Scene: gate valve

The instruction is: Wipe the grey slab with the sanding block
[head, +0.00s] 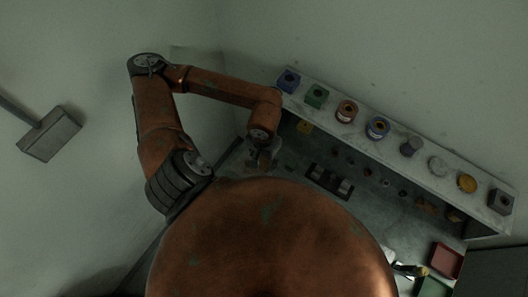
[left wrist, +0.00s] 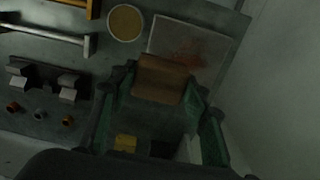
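The grey slab (left wrist: 212,44) lies flat on the bench in the left wrist view, with a reddish-brown stain on it. The brown sanding block (left wrist: 160,78) overlaps the slab's near edge in that view; whether it touches the slab is unclear. My left gripper (left wrist: 162,86) has its green fingers against both sides of the block. In the head view my left gripper (head: 263,158) is low over the bench's left end, where slab and block cannot be made out. My right gripper is not in view.
A dark fixture with two blocks (head: 329,182) stands on the bench (head: 375,215); a tan disc (left wrist: 126,22) lies beside the slab. A rear shelf (head: 330,110) carries several coloured parts. A red tray (head: 446,260) and a green tray (head: 433,287) sit at right. A wall is close beyond the slab.

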